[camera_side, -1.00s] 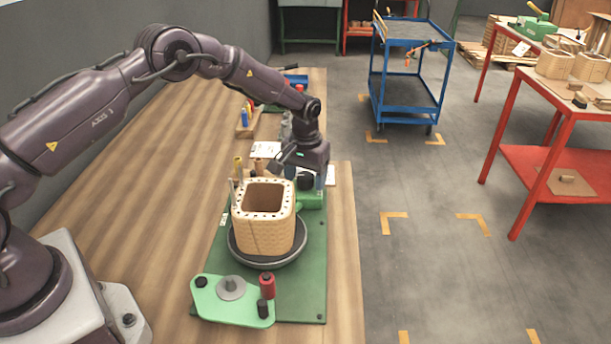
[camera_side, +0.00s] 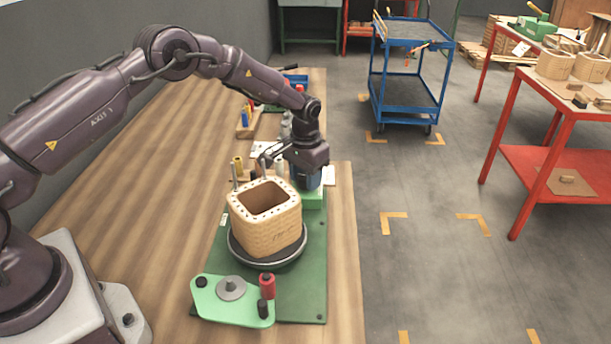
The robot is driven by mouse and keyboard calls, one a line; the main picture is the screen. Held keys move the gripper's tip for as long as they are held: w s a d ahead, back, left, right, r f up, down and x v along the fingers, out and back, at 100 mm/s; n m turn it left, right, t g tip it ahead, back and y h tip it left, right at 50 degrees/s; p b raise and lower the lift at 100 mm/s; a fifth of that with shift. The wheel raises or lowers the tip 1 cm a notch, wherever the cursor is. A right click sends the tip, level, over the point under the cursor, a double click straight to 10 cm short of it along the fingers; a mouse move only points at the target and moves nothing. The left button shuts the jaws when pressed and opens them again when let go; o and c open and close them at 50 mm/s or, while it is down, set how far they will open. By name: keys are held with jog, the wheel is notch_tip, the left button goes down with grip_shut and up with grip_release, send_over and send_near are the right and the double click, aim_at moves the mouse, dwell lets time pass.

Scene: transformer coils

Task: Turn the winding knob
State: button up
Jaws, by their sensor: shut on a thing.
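The tan square coil (camera_side: 264,222) stands upright on a round dark turntable (camera_side: 240,254) on the green base plate (camera_side: 313,270). It sits at an angle to the plate. My gripper (camera_side: 306,184) points down at the green block (camera_side: 313,199) behind and right of the coil. It is shut on the winding knob on that block. The knob itself is hidden by my gripper and the coil.
A light green bracket (camera_side: 235,310) with a red spool (camera_side: 267,284) stands at the plate's front. Thin upright rods (camera_side: 234,176) stand close behind the coil. Bare wooden bench (camera_side: 165,220) lies to the left.

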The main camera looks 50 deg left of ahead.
aim_at(305, 175)
jog(key=m, duration=0.4)
jog(key=shift+m, duration=2)
jog(key=shift+m, duration=0.3)
jog(key=o, duration=0.9)
notch_tip(305, 175, up, 13)
